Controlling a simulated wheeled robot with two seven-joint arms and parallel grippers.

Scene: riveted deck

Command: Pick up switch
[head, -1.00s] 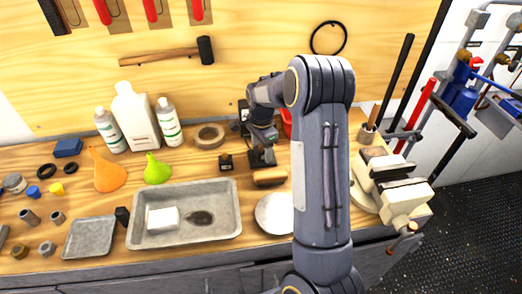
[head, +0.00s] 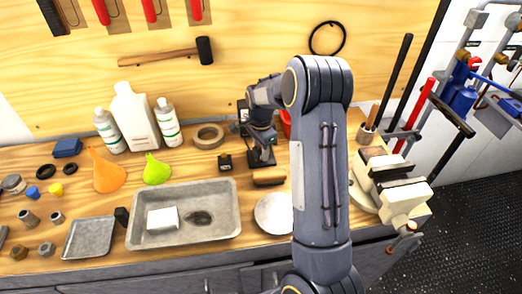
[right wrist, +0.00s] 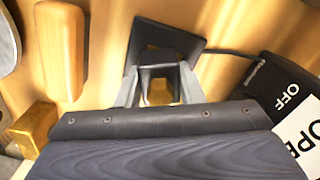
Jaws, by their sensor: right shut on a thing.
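The switch (right wrist: 197,44) appears to be the dark, square-based thing between my right gripper's fingertips in the right wrist view, with a dark cord running off to the right. In the head view its dark base (head: 257,161) shows low on the bench under the gripper. My right gripper (head: 263,151) points down there and is shut on it. The fingers also show in the right wrist view (right wrist: 160,88). Much of the held part is hidden between them, and I cannot tell whether its base touches the bench. My left gripper is in neither view.
A black box marked OFF (right wrist: 275,90) stands close on the right in the wrist view. A wooden block (head: 269,177) and a small dark box (head: 225,162) are near the gripper. A metal tray (head: 225,235), tape roll (head: 208,136) and vise (head: 400,190) surround this area.

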